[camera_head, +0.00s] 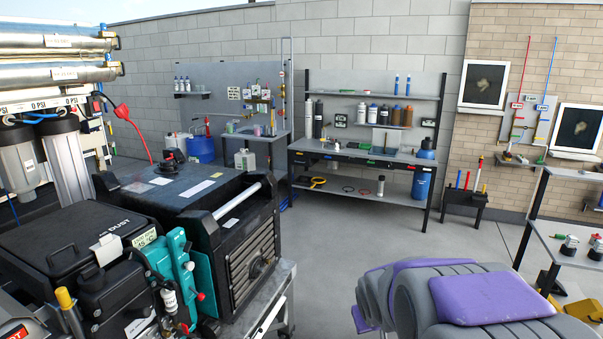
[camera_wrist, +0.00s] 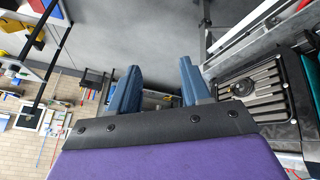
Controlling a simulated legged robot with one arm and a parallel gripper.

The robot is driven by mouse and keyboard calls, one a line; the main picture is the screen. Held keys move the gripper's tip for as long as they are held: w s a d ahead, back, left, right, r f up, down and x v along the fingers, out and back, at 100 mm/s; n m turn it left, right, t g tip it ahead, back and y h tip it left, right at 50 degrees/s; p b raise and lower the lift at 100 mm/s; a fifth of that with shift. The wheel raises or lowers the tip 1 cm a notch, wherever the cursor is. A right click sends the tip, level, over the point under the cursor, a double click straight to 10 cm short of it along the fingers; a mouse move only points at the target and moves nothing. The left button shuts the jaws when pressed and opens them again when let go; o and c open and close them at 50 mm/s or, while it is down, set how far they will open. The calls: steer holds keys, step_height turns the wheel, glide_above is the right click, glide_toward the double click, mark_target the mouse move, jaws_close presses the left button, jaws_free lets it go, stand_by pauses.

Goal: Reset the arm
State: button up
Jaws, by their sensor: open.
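My gripper (camera_wrist: 158,84) shows in the wrist view with its two blue fingers apart and nothing between them. In the head view my grey and purple arm is folded low at the bottom right, and the gripper's fingers cannot be made out there. The silver membrane tubes (camera_head: 52,72) lie across the top of the machine at the upper left of the head view, apart from my arm.
A black machine (camera_head: 250,245) on a metal cart stands at the left, close by. A workbench (camera_head: 365,152) with bottles stands at the back wall. A shelf table (camera_head: 570,245) is at the right. Grey floor (camera_head: 335,255) between them is clear.

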steer(key=s+a+r+m+g+y, duration=0.1)
steer(key=s+g, duration=0.6)
steer(key=s, duration=2.8)
steer(key=shift+s+a+m+g, duration=0.4)
steer(key=shift+a+m, duration=0.1)
steer(key=shift+a, duration=0.1)
steer(key=shift+c, duration=0.4)
steer(key=shift+a, duration=0.1)
